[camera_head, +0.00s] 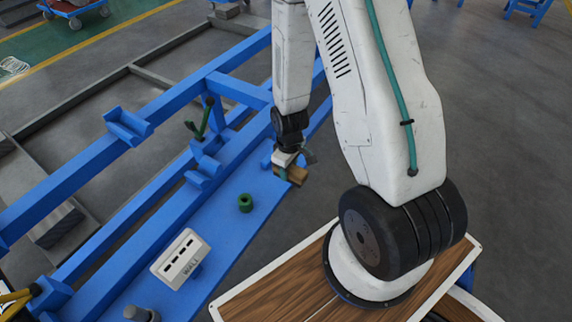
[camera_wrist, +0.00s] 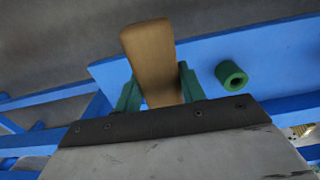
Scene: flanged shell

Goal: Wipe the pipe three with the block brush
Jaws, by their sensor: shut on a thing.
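My gripper (camera_head: 284,173) is shut on a brown wooden block, the block brush (camera_head: 296,175), held above the right edge of the blue bench. In the wrist view, its green fingers (camera_wrist: 159,84) stand on both sides of the brush (camera_wrist: 148,45); bristles cannot be made out. A short green hollow pipe (camera_head: 245,202) stands on the bench, left of and nearer than the brush. It also shows in the wrist view (camera_wrist: 231,75), right of the fingers and apart from them. A dark green branched piece (camera_head: 201,122) sits farther back. I cannot tell which piece is pipe three.
A white slotted box marked "WALL" (camera_head: 181,258) and a grey cylinder (camera_head: 141,313) stand on the near part of the blue bench (camera_head: 222,235). Blue rails with brackets (camera_head: 128,126) run along its left. The bench around the short green pipe is clear.

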